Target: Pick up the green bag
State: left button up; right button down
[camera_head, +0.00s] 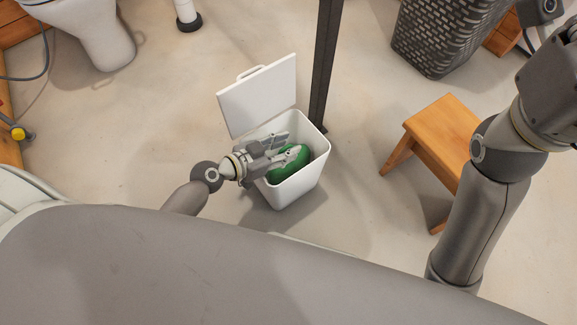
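The green bag (291,166) lies inside a white bin (291,189) with its lid (258,95) raised. The bag is a dark green rounded shape, partly covered by my gripper. My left gripper (289,147) reaches into the bin's mouth from the left, over the bag. Its two fingers are spread apart, one near the back rim and one over the bag's top. I cannot tell whether they touch the bag. My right arm is bent at the right edge, and its gripper is not clearly in view.
A dark metal post (325,65) stands just behind the bin. A wooden stool (441,137) is to the right, with a dark woven basket (440,40) behind it. A white toilet (97,30) is at the back left. The concrete floor between bin and stool is clear.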

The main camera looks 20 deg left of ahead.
pick_arm(q)
grip_shut()
jog(key=shift+r, duration=0.1)
dwell(0.4)
